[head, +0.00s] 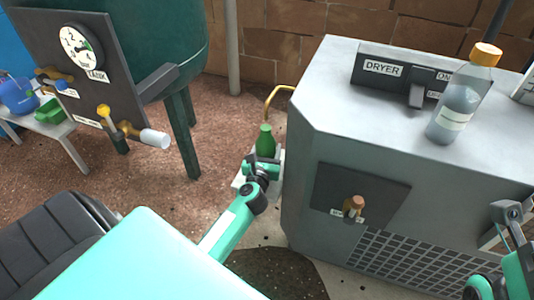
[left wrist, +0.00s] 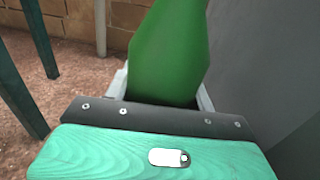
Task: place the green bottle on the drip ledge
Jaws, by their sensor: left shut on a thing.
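The green bottle (head: 265,139) stands about upright beside the left side of the grey dryer. My left gripper (head: 262,165) is shut on its lower part. In the left wrist view the bottle (left wrist: 170,55) rises between the fingers of my gripper (left wrist: 160,100).
The dryer (head: 330,120) stands close on the right, with a curved brass pipe (head: 273,95) above the bottle. A clear orange-capped bottle (head: 462,100) stands on top. A green tank (head: 160,45) and a small table (head: 55,132) are at left. Open gravel lies between.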

